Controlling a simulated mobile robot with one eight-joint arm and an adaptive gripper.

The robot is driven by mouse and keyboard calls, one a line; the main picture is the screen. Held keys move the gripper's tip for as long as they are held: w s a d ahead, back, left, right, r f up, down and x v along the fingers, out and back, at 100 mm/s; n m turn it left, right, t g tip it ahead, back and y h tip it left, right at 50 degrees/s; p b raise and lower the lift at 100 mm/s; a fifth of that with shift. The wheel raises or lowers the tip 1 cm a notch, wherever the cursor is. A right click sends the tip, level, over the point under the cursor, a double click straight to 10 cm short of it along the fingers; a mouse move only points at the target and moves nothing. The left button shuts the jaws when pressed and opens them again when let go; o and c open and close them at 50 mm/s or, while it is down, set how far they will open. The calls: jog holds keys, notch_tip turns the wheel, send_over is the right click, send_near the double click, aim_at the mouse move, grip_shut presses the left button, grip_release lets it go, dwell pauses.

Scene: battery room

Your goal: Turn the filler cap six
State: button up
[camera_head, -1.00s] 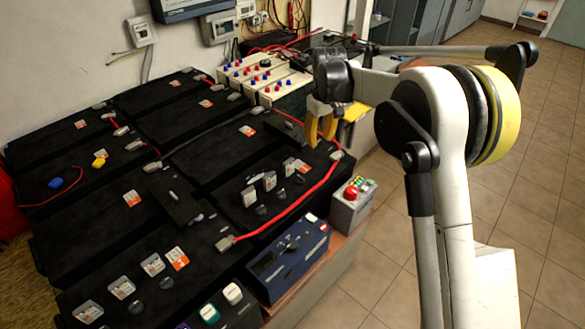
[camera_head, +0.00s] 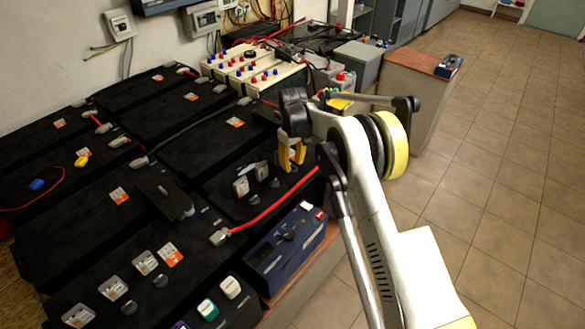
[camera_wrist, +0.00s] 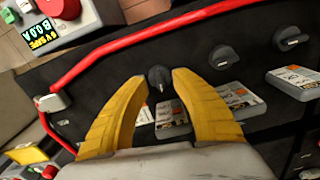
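Several black filler caps stand on the black battery tops. In the wrist view, one cap (camera_wrist: 160,77) lies between the tips of my yellow-fingered gripper (camera_wrist: 159,80). The fingers are apart on either side of it; I cannot tell whether they touch it. Two other caps (camera_wrist: 222,57) (camera_wrist: 287,38) stand in a row to the right, with labelled plates (camera_wrist: 220,100) below them. The print is too small to tell which cap is six. In the head view, my gripper (camera_head: 292,157) points down over the front battery, just right of two plates (camera_head: 240,188); its cap is hidden there.
A red cable (camera_wrist: 150,38) runs close above the fingertips in the wrist view. A grey box with a red button and green display (camera_wrist: 42,40) stands beyond it. A blue unit (camera_head: 285,247) sits at the bench edge. Open tiled floor (camera_head: 490,150) lies right.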

jog(key=shift+f, duration=0.35)
grip_shut()
